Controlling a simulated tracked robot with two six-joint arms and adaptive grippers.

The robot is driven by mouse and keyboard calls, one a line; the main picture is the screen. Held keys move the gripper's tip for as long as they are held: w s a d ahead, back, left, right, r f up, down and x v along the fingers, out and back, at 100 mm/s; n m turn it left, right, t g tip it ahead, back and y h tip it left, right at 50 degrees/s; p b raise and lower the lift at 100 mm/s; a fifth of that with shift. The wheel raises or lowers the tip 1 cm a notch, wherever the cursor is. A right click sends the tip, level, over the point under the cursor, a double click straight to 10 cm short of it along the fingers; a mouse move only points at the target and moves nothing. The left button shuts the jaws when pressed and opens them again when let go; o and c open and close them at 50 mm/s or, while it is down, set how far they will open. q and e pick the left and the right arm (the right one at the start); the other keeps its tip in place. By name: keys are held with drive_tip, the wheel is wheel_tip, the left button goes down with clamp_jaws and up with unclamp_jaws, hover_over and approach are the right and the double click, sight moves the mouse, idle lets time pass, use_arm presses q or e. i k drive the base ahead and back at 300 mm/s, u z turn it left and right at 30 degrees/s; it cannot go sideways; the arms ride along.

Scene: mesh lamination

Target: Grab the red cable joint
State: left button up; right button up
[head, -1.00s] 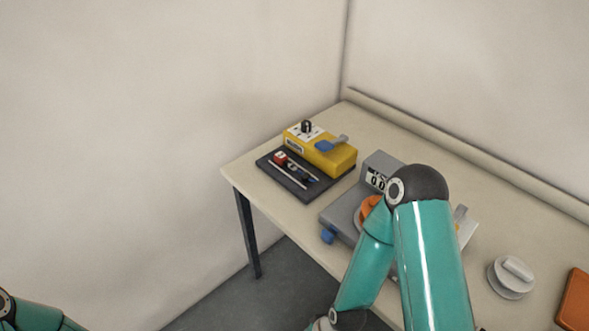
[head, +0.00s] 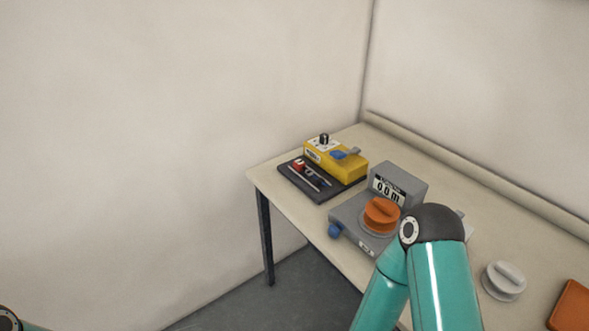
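The red cable joint (head: 298,164) is a small red piece at the left end of a dark tray (head: 327,193) near the table's left corner. A thin white rod (head: 304,177) and a dark blue part (head: 316,180) lie beside it. My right arm stands in front of the table at the lower right, but its gripper is out of the picture. Only a bit of my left arm shows at the lower left corner, and its gripper is out of view.
A yellow box (head: 347,170) with a black knob and blue lever stands behind the tray. A grey device (head: 399,182) with a display and an orange knob (head: 381,215) is to its right. A pale round piece (head: 503,281) and an orange block (head: 571,306) lie further right on the table (head: 274,187).

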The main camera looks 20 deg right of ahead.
sight(299, 164)
drive_tip(key=u, duration=0.25)
drive_tip(key=i, duration=1)
drive_tip(key=z, duration=0.35)
